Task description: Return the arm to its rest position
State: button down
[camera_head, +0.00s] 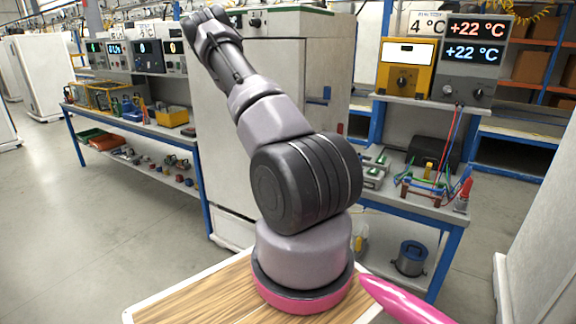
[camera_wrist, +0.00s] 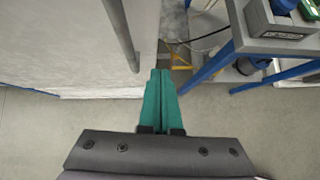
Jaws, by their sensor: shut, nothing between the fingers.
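My arm rises from its base and stretches up and away to the upper left in the head view, across the front of a pale cabinet. The gripper end is not clear there. In the wrist view my gripper (camera_wrist: 159,78) shows as two green fingers pressed together with nothing between them. The fingers point down past the cabinet (camera_wrist: 60,50) toward the floor. The cabinet's vertical handle (camera_wrist: 118,32) stands just to the left of the fingers, apart from them in the picture.
A blue-framed workbench (camera_head: 448,212) with wires and instruments stands to the right. Another blue bench (camera_head: 140,122) stands at the left, with bins below. A white panel (camera_head: 540,240) rises at the right edge. Grey floor (camera_head: 70,220) is clear at the left.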

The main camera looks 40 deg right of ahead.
jog(key=shift+v, duration=1.05)
jog(key=s+a+r+m+y, duration=0.1)
jog(key=s+a+r+m, duration=0.3)
jog(key=r, duration=0.5)
jog(key=s+a+r+m+t+y, duration=0.1)
jog(key=a+r+m, duration=0.5)
jog(key=r, duration=0.3)
jog(key=s+a+r+m+y, duration=0.1)
jog(key=s+a+r+m, duration=0.3)
jog(key=r, duration=0.5)
jog(key=s+a+r+m+t+y, duration=0.2)
jog(key=s+a+r+m+y, duration=0.2)
jog(key=s+a, duration=0.6)
jog(key=s+a+r+m+t+y, duration=0.1)
jog(key=s+a+r+m+y, duration=0.2)
jog(key=s+a+r+m, duration=0.4)
jog(key=s+a+r, duration=0.2)
jog(key=s+a, duration=0.1)
jog(key=a, duration=0.5)
jog(key=shift+s+a+t+y, duration=0.25)
jog(key=shift+s+t+y, duration=0.15)
jog(key=shift+r, duration=0.15)
